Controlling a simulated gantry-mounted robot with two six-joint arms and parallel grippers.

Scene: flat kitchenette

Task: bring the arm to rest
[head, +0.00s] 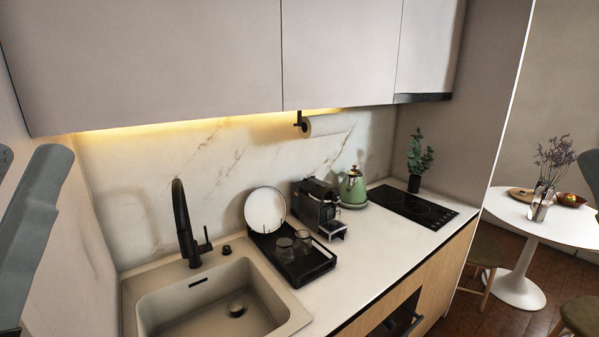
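Grey-blue links of my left arm rise along the left edge of the head view. The gripper at their end is not in the picture. My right gripper is not in view. No object named by the task shows, and I cannot see whether either gripper holds anything.
The counter (364,262) holds a sink (160,310) with a black faucet (184,225), a black tray (312,270) with glasses and a plate (265,209), a coffee machine (318,207), a green kettle (353,188) and a cooktop (412,206). Cabinets (345,50) hang above. A round table (530,222) stands right.

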